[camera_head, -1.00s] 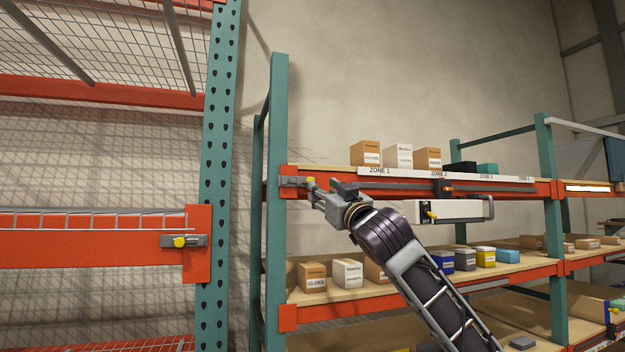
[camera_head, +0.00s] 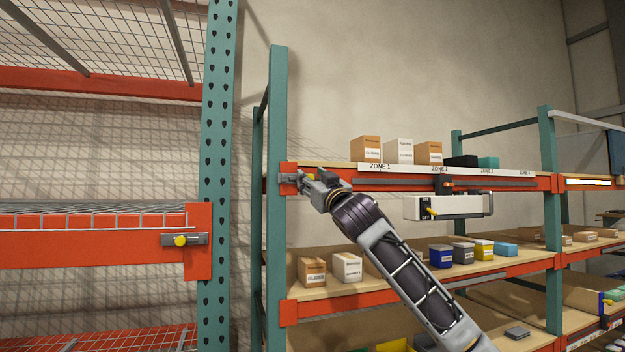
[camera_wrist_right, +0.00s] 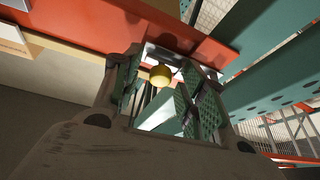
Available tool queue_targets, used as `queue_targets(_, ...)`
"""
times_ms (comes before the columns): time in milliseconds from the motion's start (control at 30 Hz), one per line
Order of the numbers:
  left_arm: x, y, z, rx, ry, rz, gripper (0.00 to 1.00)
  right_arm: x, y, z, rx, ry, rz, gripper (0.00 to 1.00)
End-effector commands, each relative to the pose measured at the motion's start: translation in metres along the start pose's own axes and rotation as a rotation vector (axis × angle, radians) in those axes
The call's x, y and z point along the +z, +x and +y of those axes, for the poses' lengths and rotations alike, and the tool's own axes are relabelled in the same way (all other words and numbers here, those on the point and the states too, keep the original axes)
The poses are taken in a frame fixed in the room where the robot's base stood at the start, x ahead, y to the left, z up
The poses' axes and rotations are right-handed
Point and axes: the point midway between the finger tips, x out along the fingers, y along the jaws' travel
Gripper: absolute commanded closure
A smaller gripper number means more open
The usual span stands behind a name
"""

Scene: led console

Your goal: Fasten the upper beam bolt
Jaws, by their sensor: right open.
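The upper beam bolt is a yellow knob (camera_head: 311,177) on a grey plate at the left end of the shelf's upper orange beam (camera_head: 400,184), by the teal post. In the right wrist view the yellow knob (camera_wrist_right: 160,76) shows between my fingertips, in front of the grey plate. My right gripper (camera_head: 306,181) is open at the knob, with a finger to each side of it. I cannot tell whether the fingers touch it. In the head view the gripper partly hides the knob and plate. My left gripper is not in view.
Another yellow bolt (camera_head: 180,240) on a grey plate sits on the left rack's orange beam. A white box with a yellow lever (camera_head: 447,207) hangs under the upper beam, right of my arm. Cartons (camera_head: 366,149) stand on the shelf above. The teal post (camera_head: 277,120) is close left.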

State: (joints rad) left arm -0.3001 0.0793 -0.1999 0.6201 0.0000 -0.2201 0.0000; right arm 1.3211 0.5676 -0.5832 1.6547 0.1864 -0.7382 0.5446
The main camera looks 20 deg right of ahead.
Motion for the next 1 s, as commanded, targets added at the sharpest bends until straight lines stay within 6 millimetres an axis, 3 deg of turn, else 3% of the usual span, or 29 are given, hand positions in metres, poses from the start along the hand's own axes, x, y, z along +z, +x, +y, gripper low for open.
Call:
queue_targets(200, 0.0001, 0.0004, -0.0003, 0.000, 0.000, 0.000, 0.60, 0.0005, -0.0001, -0.0001, 0.000, 0.000, 0.000, 0.58)
queue_targets(533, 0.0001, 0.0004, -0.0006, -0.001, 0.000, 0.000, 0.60, 0.0006, -0.0001, -0.0002, 0.000, 0.001, 0.000, 0.99)
queue_targets(1000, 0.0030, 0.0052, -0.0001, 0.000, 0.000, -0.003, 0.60, -0.0048, -0.0080, -0.0069, -0.001, 0.002, 0.003, 1.00)
